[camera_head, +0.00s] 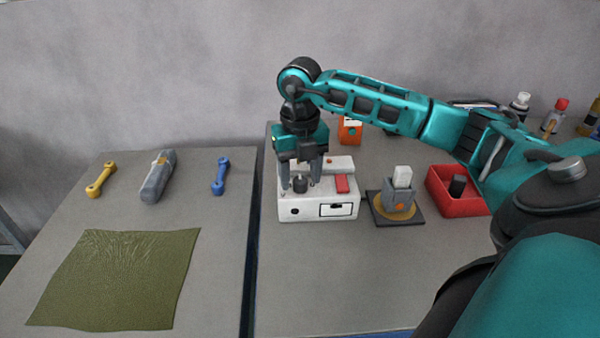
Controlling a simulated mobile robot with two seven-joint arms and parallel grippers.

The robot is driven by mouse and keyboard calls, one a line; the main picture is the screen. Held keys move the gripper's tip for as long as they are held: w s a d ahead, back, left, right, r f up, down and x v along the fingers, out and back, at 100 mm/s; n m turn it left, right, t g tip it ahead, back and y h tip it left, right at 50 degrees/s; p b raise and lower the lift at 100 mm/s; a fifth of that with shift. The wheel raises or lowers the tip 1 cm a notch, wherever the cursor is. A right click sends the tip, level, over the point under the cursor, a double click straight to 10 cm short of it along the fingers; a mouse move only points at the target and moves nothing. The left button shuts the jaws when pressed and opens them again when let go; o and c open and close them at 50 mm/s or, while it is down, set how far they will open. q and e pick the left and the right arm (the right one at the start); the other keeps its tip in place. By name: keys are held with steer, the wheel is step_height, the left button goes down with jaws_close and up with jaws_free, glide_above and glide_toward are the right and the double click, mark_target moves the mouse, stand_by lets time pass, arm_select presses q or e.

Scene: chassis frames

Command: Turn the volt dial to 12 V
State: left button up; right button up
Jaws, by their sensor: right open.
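A white box (290,211) with a small display (338,210) on its front face stands on the right-hand table. A dark round dial (300,184) sits on its top, towards the left. A red part (342,184) is on the top at the right. My right gripper (301,186) points straight down over the box, its fingers apart on either side of the dial. Whether they touch the dial cannot be told. The dial's marks and the display's reading are too small to read. My left gripper is not in view.
Right of the box are a grey holder (388,198) with a white block, and a red tray (437,188) with a dark object. An orange item (350,130) and several bottles stand behind. The left table holds a green cloth (115,278), two wrenches and a grey tool (158,178).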

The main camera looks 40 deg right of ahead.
mark_target(300, 180)
step_height(300, 180, up, 13)
steer(key=p, duration=0.1)
steer(key=shift+f, duration=0.15)
stand_by(0.7)
